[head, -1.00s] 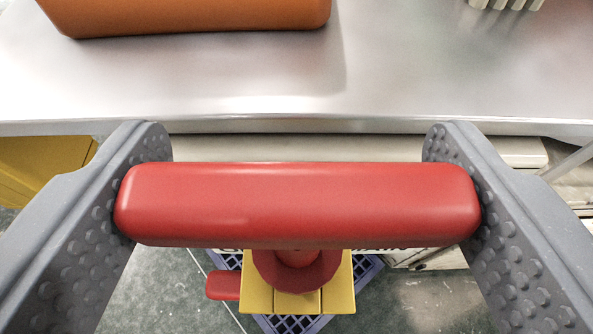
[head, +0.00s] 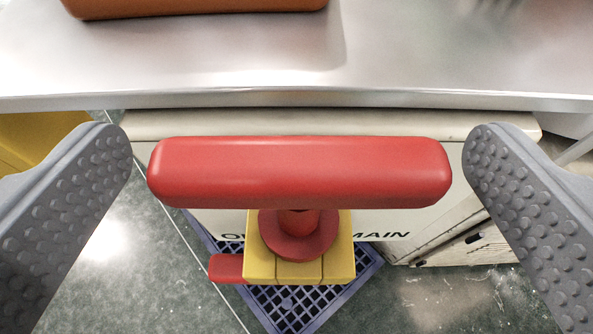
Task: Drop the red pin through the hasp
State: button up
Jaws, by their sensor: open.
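The red pin shows its wide red bar handle (head: 300,172) across the middle of the head view. Below the handle is a round red collar (head: 298,236), resting at or just over a yellow block (head: 299,268), which looks like the hasp. The pin's shank under the collar is hidden, so I cannot see how deep it sits. A small red tab (head: 226,268) sticks out at the block's left. My gripper (head: 298,165) is open, with one studded finger on each side of the handle and a visible gap at both ends.
A metal table (head: 350,60) spans the top, with an orange-brown object (head: 195,5) on it. Under it stands a pale cabinet (head: 455,215) with partly hidden lettering. A blue-purple grate (head: 300,305) lies on the dark floor. Something yellow (head: 40,140) is at left.

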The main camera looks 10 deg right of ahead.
jog(key=v, duration=1.2)
jog(key=shift+s, duration=0.15)
